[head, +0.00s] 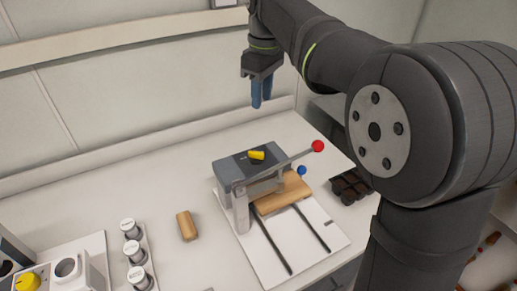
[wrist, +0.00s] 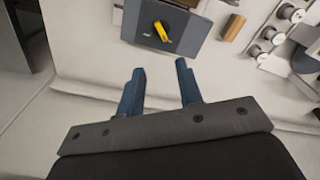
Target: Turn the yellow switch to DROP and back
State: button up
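The yellow switch (head: 257,155) is a small knob on the top face of a grey box-shaped device (head: 228,167) on the white bench. My gripper (head: 261,102) hangs above and behind the device in the head view, apart from the switch. In the wrist view my gripper (wrist: 160,75) has its two blue fingers spread, with nothing between them.
A lever with a red ball (head: 318,146) rises over the device's right side. A wooden block (head: 283,194) lies on the device's base; another wooden piece (head: 187,225) lies to its left. Several white-capped spools (head: 131,250) stand at left, a black tray (head: 350,187) at right.

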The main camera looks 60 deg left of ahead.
aim_at(258, 152)
jog(key=f+n, duration=0.1)
jog(key=f, duration=1.1)
jog(key=f+n, duration=0.1)
jog(key=f, duration=0.4)
jog(key=shift+s+a+f+n, duration=0.3)
jog(key=shift+a+f, duration=0.1)
grip_shut()
